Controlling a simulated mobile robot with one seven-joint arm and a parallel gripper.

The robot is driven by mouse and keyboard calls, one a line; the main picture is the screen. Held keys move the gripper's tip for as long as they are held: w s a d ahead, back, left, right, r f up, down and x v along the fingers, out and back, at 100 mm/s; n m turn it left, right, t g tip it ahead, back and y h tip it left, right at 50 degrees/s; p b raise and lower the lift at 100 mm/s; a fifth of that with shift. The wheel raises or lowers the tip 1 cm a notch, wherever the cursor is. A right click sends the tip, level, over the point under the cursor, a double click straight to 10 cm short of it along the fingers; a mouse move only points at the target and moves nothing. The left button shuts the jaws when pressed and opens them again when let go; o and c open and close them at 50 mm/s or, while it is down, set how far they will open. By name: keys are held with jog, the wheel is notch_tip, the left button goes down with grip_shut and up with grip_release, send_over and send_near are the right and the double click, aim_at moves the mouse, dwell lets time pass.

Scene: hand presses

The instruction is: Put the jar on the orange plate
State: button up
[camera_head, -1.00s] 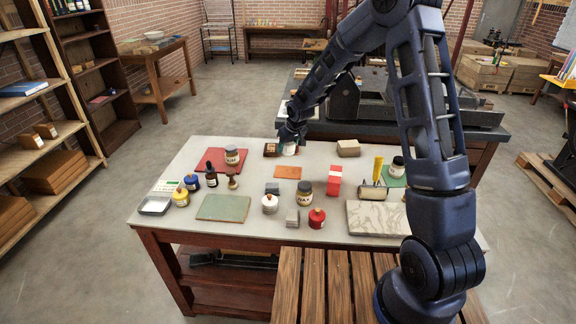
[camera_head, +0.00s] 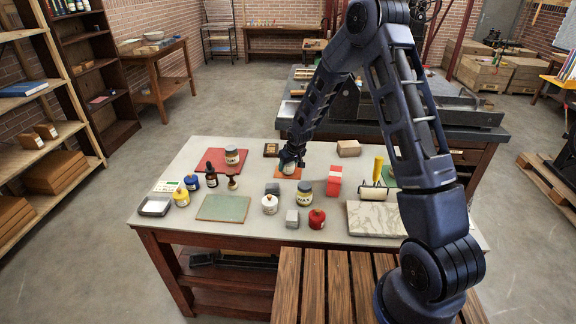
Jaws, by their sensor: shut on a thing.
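My gripper (camera_head: 291,158) is shut on a small pale jar (camera_head: 289,168), gripping it from above. The jar is upright over the orange plate (camera_head: 280,173), a small flat square at the middle of the table. I cannot tell whether the jar's base touches the plate. My fingers hide the upper part of the jar, and the jar hides part of the plate.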

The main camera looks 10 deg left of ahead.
jog(key=shift+f, duration=0.1)
jog(key=o, duration=1.1)
jog(key=v, duration=1.2)
jog(key=s+d+r+m+h, duration=0.1)
jog(key=s+d+r, duration=0.2)
jog(key=d+r, duration=0.4)
jog(key=s+d+r+m+t+h, duration=0.1)
jog(key=s+d+r+m, duration=0.1)
jog(key=s+d+r, duration=0.4)
jog(key=s+d+r+m, duration=0.1)
jog(key=d+r, duration=0.6)
jog(key=d, duration=0.2)
jog(key=s+d+r+m, duration=0.1)
jog(key=s+d+r, duration=0.1)
jog(key=s+d, duration=0.2)
jog(key=s+d+r+m, duration=0.1)
jog(key=s+d, duration=0.3)
jog(key=s, duration=0.6)
jog(key=s+d+r+m, duration=0.2)
jog(key=s+d, duration=0.3)
jog(key=s, duration=0.3)
jog(key=shift+s+r+h, duration=0.1)
jog(key=shift+r+h, duration=0.3)
jog(key=shift+r, duration=0.5)
